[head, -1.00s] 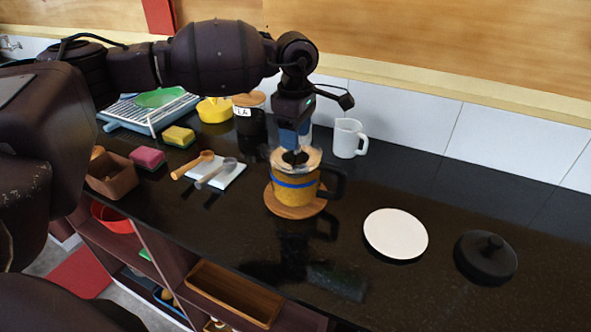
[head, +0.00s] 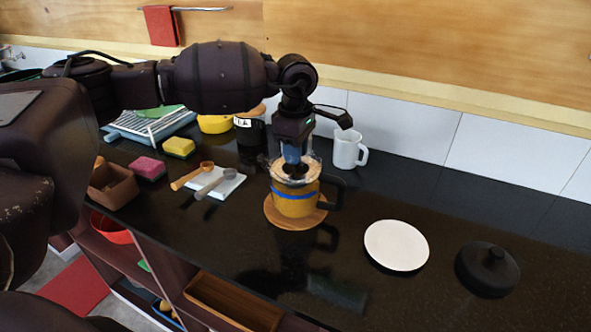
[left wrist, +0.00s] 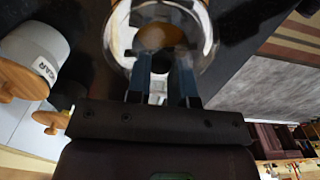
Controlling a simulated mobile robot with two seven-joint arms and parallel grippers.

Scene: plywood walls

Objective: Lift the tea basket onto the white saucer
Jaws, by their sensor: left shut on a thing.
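The tea basket (head: 303,167) is a clear, glassy cup with a pale rim, sitting in the mouth of a yellow pot (head: 297,203) with a blue band and dark handle. The pot stands on a round wooden coaster (head: 281,220). My left gripper (head: 292,165) points down into the basket and is shut on it; the exact contact is partly hidden. In the left wrist view the fingers (left wrist: 161,75) reach the near side of the round, clear basket (left wrist: 120,30). The white saucer (head: 396,246) lies flat and empty to the right. My right gripper is not in view.
A black knobbed lid (head: 487,268) lies right of the saucer. A white mug (head: 348,150) and a dark jar (head: 250,135) stand behind the pot. Spoons on a white rest (head: 215,183), sponges and a brown box (head: 112,187) are left. The counter between pot and saucer is clear.

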